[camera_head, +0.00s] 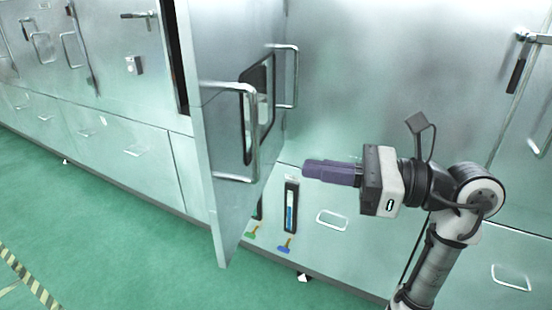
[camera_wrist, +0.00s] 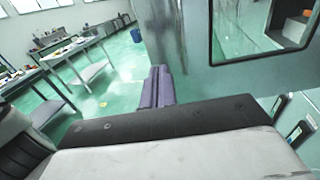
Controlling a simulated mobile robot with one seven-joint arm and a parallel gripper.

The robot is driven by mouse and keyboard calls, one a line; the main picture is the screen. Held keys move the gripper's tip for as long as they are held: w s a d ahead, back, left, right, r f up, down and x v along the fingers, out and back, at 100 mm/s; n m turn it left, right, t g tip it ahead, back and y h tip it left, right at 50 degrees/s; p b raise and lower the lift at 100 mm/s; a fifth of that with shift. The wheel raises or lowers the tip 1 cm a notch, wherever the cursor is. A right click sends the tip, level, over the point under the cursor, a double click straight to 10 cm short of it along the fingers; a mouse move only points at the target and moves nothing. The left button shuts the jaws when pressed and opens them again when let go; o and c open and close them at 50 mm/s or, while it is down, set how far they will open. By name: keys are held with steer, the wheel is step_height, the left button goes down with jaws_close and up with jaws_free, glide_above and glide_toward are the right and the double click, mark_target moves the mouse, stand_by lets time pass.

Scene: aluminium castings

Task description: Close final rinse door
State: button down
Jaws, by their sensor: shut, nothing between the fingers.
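A steel door (camera_head: 215,130) with a dark-framed window stands swung open, out from the steel cabinet front. In the head view a gap shows between the fingertips and the door. In the wrist view the fingers (camera_wrist: 157,75) lie beside the door panel (camera_wrist: 235,82) and its window; whether they touch is unclear.
More steel cabinets with handles (camera_head: 70,50) run along the left. A blue gauge-like strip (camera_head: 291,207) is on the lower panel behind the door. The green floor (camera_head: 110,235) is open at the front left. Tables (camera_wrist: 60,60) stand farther off in the wrist view.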

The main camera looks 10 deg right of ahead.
mark_target(219, 157)
steer(key=p+x, duration=0.3)
steer(key=x, duration=1)
steer(key=shift+s, duration=0.1)
steer(key=shift+a, duration=0.1)
